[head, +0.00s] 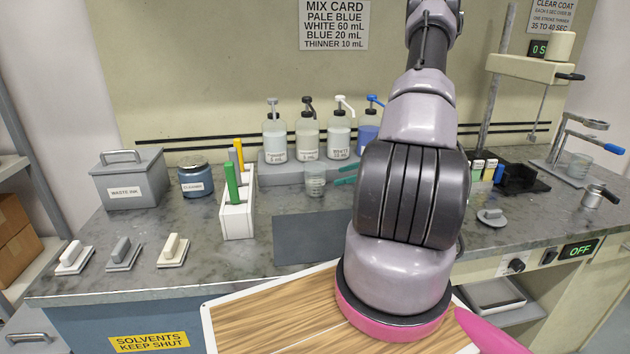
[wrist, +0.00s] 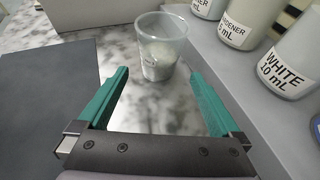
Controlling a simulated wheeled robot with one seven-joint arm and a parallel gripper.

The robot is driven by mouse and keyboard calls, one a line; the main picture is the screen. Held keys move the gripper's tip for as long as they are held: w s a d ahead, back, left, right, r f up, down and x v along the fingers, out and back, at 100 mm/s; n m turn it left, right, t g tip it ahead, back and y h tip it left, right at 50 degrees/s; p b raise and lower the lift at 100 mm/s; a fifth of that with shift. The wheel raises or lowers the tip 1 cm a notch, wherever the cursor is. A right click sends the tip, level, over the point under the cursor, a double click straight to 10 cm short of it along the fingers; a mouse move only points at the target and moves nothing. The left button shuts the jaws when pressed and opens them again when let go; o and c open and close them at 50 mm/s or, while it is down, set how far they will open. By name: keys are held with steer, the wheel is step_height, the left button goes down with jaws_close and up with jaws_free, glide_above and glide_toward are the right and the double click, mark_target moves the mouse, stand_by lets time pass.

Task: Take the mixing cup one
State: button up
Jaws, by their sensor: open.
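The mixing cup (head: 316,180) is a small clear cup on the counter, just in front of the pump bottles' grey stand in the head view. In the wrist view the cup (wrist: 161,47) stands upright, with something whitish showing in its lower part. My gripper (wrist: 158,76) is open, its two teal fingers pointing at the cup from either side of its line. The cup stands just beyond the fingertips, and nothing is between the fingers. In the head view a teal fingertip (head: 346,180) shows right of the cup; my arm hides the rest of the gripper.
Pump bottles (head: 275,138) stand on a grey stand (head: 280,175) behind the cup; the white bottle (wrist: 292,62) is close to my right finger. A dark mat (head: 305,238) lies in front. A white rack (head: 237,218) with green and yellow items stands left.

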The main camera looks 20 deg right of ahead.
mark_target(315, 181)
steer(key=x, duration=1)
steer(key=shift+w+a+r, duration=0.15)
steer(key=shift+a, duration=0.15)
steer(key=c, duration=1.3)
step_height(315, 181, up, 10)
